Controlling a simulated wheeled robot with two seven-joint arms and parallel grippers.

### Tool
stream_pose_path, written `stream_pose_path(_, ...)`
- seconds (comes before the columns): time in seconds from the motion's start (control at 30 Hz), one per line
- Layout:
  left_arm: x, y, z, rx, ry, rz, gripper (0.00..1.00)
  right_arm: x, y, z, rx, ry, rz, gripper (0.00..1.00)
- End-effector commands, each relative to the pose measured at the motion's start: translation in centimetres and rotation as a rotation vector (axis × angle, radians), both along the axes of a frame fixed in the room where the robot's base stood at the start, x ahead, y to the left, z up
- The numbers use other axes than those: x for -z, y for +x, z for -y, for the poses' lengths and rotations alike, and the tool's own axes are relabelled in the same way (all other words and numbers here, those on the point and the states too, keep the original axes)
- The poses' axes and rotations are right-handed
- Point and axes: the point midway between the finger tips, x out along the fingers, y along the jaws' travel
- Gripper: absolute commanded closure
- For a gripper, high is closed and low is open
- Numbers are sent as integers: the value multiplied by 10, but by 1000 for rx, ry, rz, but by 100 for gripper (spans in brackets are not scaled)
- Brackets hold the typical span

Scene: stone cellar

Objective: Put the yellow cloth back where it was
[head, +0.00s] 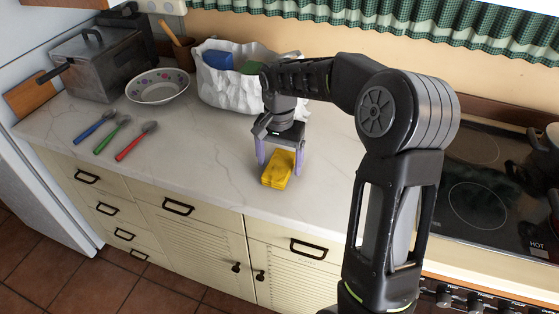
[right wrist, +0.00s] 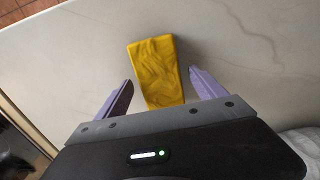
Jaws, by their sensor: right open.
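The yellow cloth (head: 278,172) lies folded flat on the pale marble counter, close to its front edge. It also shows in the right wrist view (right wrist: 157,70) as a flat, wrinkled rectangle. My right gripper (head: 280,166) is just above the counter at the cloth, pointing down. Its two purple fingers are open, one on either side of the cloth, with gaps visible in the right wrist view. A white crumpled-looking bin (head: 222,90) behind the gripper holds a blue cloth (head: 217,60) and a green cloth (head: 251,67). My left gripper is not in view.
A patterned bowl (head: 158,87) and blue, green and red spoons (head: 136,141) are on the left of the counter. A metal fryer (head: 97,62) stands behind them. A black stove top (head: 477,200) with pots is at right. The counter between spoons and cloth is clear.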

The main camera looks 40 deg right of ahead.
Motion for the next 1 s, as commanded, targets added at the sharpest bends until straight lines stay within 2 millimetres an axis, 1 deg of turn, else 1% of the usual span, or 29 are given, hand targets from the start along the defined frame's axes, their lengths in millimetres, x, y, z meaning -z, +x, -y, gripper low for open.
stream_pose_path(0.17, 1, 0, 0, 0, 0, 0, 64, -20, 2, 0, 0, -2, 5, 20)
stream_pose_path(0.53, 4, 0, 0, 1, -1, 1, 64, -94, 1, 0, 0, 0, 5, 20)
stream_pose_path(0.6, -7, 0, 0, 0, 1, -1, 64, -109, 1, 0, 0, -1, 3, 20)
stream_pose_path(0.7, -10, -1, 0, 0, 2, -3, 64, -118, 1, 0, 1, 0, 1, 20)
stream_pose_path(0.77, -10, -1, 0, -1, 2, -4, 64, -121, 0, 0, 1, 0, 1, 20)
stream_pose_path(1.0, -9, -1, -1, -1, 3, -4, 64, -121, 0, 0, 0, -1, 1, 20)
